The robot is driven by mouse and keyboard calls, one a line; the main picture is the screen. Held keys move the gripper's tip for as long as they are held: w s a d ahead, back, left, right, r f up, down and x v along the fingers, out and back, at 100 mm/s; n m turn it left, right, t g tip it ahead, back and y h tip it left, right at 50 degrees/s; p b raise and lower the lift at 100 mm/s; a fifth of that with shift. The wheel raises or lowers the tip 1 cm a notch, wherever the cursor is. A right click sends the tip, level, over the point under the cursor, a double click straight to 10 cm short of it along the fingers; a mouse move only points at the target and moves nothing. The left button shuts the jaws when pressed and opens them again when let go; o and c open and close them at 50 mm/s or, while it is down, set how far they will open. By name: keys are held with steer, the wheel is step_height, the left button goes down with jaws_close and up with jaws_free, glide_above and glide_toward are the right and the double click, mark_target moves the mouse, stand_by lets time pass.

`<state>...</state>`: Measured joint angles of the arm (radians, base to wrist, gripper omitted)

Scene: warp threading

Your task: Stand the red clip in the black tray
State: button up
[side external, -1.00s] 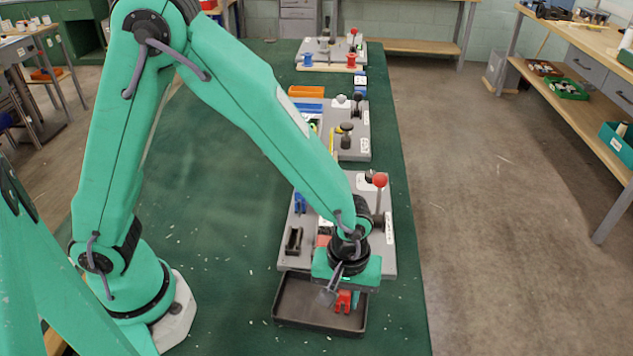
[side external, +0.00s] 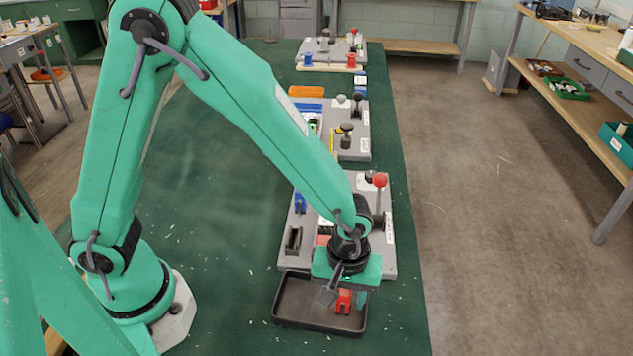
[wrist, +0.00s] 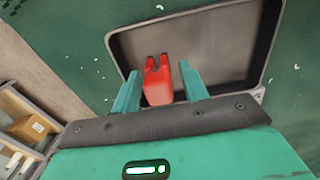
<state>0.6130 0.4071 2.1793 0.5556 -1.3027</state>
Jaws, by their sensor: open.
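The red clip (side external: 343,301) is inside the black tray (side external: 290,316), toward its right side. It appears upright, but its contact with the tray floor is hard to make out. My gripper (side external: 345,298) is open and low over the tray, with one finger on each side of the clip. In the wrist view the clip (wrist: 158,84), with its notched end, shows between the two green fingertips (wrist: 159,72), with a gap on both sides. The tray (wrist: 220,45) spreads around and beyond it.
A grey fixture board (side external: 384,255) with a red-knobbed lever (side external: 380,181) and a black slotted block (side external: 293,241) stands just behind the tray. More boards (side external: 352,146) lie farther back. The green mat (side external: 220,210) left of the tray is clear.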

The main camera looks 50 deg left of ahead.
step_height(320, 180, up, 12)
steer(key=shift+f, duration=0.1)
stand_by(0.5)
stand_by(0.5)
steer(key=s+a+r+m+t, duration=0.2)
steer(key=s+a+r+m, duration=0.1)
steer(key=a, duration=0.7)
steer(key=s+a+r+m+t, duration=0.3)
steer(key=a+r, duration=0.5)
steer(key=a, duration=0.3)
steer(key=shift+s+r+m+t, duration=0.3)
steer(key=shift+s+m, duration=0.45)
steer(key=shift+m, duration=0.25)
